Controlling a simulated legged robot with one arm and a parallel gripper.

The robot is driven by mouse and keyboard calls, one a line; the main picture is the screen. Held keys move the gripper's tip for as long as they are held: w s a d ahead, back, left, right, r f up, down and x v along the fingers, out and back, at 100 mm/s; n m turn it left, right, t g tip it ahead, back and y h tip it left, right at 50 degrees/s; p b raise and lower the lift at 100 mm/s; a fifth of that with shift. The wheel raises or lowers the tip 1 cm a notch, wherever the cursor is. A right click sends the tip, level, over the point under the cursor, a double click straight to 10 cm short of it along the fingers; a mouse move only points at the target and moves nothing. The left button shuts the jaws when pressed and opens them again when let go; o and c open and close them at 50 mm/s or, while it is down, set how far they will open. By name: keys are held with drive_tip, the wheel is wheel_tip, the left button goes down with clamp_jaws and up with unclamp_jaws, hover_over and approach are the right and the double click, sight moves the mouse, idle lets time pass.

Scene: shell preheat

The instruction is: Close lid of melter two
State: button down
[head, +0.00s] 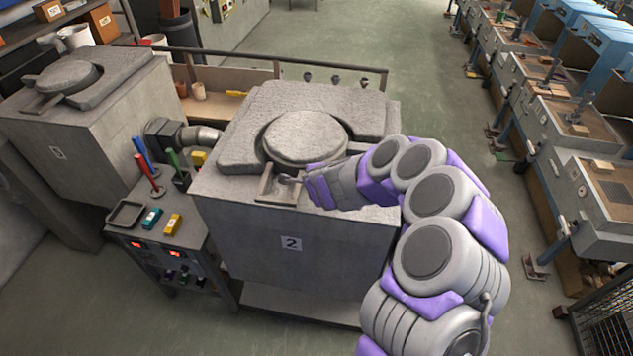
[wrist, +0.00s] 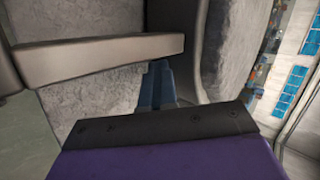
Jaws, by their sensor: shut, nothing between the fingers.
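Melter two (head: 240,225) is the grey block in the middle of the head view, marked with a "2" on its front. Its round grey lid (head: 305,135) lies roughly level over the top opening. A dark gap shows along its left side, and I cannot tell if it is fully seated. A handle frame (head: 262,186) juts from the lid toward the front edge. My gripper (head: 288,180) is shut and empty at the handle's right part; contact is unclear. In the wrist view, my fingers (wrist: 156,88) are beside a pale handle bar (wrist: 95,58).
Another melter (head: 95,110) with its lid lying flat stands at the left. A control bench (head: 165,215) with coloured tools and a tray (head: 127,214) stands between them. A rail (head: 335,68) runs behind melter two. Machines line the right; the floor (head: 420,70) between is clear.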

drive_tip(key=shift+w+a, duration=0.1)
drive_tip(key=shift+w, duration=0.4)
drive_tip(key=shift+r, duration=0.1)
drive_tip(key=shift+w+r, duration=0.1)
